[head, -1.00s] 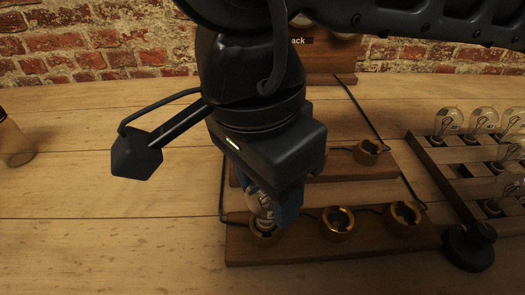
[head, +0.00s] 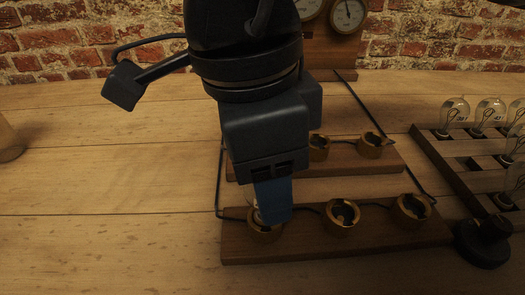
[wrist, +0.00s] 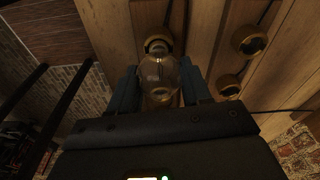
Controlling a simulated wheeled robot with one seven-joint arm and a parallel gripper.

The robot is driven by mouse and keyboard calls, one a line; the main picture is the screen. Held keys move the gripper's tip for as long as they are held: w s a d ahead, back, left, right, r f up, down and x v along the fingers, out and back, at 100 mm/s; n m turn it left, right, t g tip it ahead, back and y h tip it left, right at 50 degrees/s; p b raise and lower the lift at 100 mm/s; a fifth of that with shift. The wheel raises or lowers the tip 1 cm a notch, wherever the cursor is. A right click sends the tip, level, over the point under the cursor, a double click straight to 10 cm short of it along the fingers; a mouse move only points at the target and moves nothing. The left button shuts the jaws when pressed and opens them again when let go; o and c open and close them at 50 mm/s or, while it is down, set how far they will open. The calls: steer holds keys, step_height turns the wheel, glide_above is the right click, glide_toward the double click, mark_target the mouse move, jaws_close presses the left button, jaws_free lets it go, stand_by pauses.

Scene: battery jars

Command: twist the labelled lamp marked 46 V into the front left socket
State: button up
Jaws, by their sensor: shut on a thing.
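My gripper (head: 272,205) points down over the front left socket (head: 264,232), a brass ring on the front wooden board. Its blue fingers are shut on a clear glass lamp (wrist: 158,72), seen between them in the wrist view. In the head view the near finger hides most of the lamp; only a sliver shows just above the socket. The lamp's base is hidden, so I cannot tell how deep it sits. No 46 V mark is readable.
The front middle socket (head: 341,217) and front right socket (head: 412,210) are empty. A back board carries more sockets (head: 371,146). A wooden rack (head: 437,160) with several lamps stands right, behind a black knob (head: 482,242). Gauges (head: 347,14) stand behind.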

steer(key=o, duration=1.3)
steer(key=shift+c, duration=0.2)
